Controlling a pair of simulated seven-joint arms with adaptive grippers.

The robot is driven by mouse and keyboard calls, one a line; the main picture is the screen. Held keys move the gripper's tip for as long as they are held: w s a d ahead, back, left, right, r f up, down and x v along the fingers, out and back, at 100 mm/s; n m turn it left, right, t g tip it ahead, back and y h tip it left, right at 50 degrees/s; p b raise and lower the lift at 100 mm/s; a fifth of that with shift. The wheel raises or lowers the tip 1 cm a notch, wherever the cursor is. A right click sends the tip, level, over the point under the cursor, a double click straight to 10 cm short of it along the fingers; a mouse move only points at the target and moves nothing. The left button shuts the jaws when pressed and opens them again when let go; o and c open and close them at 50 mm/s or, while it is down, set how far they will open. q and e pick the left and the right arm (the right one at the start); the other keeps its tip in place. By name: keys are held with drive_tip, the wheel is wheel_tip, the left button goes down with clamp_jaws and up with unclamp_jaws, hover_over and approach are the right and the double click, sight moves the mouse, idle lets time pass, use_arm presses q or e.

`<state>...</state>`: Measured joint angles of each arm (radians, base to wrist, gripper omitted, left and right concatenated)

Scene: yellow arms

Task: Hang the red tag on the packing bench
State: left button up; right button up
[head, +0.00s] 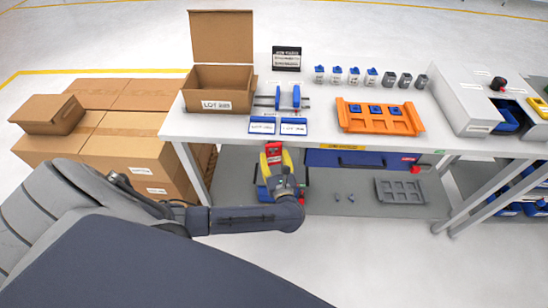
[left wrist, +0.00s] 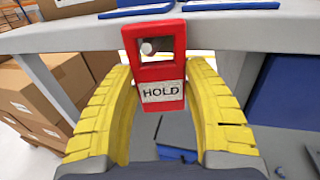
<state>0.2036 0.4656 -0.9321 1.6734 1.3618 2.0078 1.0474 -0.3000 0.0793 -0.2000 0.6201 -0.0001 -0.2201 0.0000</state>
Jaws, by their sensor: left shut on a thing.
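The red tag (head: 273,147) is at the front edge of the packing bench (head: 225,133), towards its left end. In the left wrist view the tag (left wrist: 172,73) is upright, with a white HOLD label and a square opening above it. A pale round peg end (left wrist: 149,47) shows through the opening; whether the tag bears on it I cannot tell. My left gripper (head: 274,160) is shut on the tag, its yellow fingers (left wrist: 160,96) on either side of the lower part. My right gripper is out of view.
On the bench stand an open carton (head: 222,102), two blue-edged trays (head: 278,127), an orange rack (head: 380,118) and several small blocks. A blue panel (head: 345,158) hangs below the front edge, right of the tag. Stacked cartons (head: 125,150) stand left.

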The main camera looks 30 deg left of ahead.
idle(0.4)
use_arm(q)
drive_tip(key=o, duration=1.2)
